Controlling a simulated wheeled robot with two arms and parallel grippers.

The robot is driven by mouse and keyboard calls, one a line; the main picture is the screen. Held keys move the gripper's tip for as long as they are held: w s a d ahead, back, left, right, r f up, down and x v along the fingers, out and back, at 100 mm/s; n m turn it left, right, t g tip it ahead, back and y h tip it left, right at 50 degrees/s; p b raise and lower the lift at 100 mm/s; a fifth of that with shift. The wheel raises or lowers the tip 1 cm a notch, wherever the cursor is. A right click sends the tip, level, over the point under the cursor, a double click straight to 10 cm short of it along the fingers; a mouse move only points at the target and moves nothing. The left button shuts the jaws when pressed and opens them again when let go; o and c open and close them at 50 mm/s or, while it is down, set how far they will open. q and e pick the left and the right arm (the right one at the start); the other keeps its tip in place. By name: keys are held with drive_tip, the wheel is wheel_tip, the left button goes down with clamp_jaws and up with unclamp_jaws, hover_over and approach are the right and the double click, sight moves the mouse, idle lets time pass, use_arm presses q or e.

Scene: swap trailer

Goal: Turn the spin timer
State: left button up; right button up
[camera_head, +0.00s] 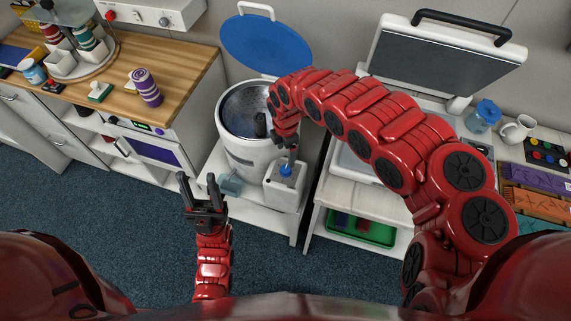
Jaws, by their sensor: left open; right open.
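The spin timer appears to be the blue knob (286,170) on top of a small white box (288,191) at the front right of a white spinner tub (240,150). The tub's blue lid (266,43) stands open behind it, and its inside is grey. My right gripper (291,150) is open and points down just above the blue knob. I cannot tell whether its fingers touch the knob. My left gripper (199,186) is open and empty, in front of and left of the tub, over the floor.
A wooden-topped counter (188,75) with a purple striped cup (146,88) stands at the left. A press with a raised grey plate (445,55) stands on the right bench. A green tray (361,228) sits on its lower shelf. Blue carpet (120,235) in front is clear.

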sight(286, 168)
drive_tip(key=f, duration=0.7)
drive_tip(key=shift+s+a+f+p, duration=0.2)
drive_tip(key=shift+f+p, duration=0.1)
drive_tip(key=shift+f, duration=0.1)
drive_tip(key=shift+w+d+f, duration=0.1)
drive_tip(key=shift+d+f, duration=0.1)
drive_tip(key=shift+f, duration=0.35)
clamp_jaws()
drive_tip(key=shift+m, duration=0.3)
